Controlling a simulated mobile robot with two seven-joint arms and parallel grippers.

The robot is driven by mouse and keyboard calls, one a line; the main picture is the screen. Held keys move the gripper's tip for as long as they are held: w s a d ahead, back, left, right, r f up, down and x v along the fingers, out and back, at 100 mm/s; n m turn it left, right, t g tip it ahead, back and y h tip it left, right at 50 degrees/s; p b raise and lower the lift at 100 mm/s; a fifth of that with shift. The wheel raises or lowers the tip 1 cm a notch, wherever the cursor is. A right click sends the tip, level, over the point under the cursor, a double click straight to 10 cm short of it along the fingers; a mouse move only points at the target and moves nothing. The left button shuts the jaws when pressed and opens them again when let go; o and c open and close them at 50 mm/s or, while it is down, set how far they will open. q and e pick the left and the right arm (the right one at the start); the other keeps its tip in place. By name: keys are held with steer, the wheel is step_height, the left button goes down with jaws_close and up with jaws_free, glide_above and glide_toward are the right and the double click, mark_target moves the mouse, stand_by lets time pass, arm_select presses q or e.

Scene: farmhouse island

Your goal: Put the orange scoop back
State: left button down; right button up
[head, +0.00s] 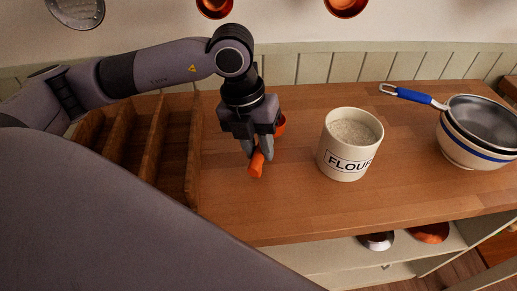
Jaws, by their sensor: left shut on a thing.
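My left gripper (258,152) points down over the wooden counter, left of the flour canister, and is shut on the orange scoop (257,166). A short orange end of the scoop sticks out toward me below the fingers. A rounded orange part shows behind the gripper on its right; the middle is hidden by the fingers. I cannot tell whether the scoop touches the counter. The cream canister (344,165) marked FLOUR stands upright and open, with pale flour inside. My right gripper is out of view.
A wooden rack with upright dividers (152,140) stands left of the gripper. At the right, a blue-handled strainer (478,118) rests in a cream bowl (470,156) with a blue band. The counter (290,208) is clear in front of the canister. Copper pans (345,6) hang behind.

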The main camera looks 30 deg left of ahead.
arm_select(q)
steer(key=shift+x, duration=0.8)
steer(key=shift+a, duration=0.15)
steer(key=shift+f, duration=0.2)
steer(key=c, duration=0.9)
jaws_free()
steer(key=v, duration=1.2)
steer(key=shift+r, duration=0.2)
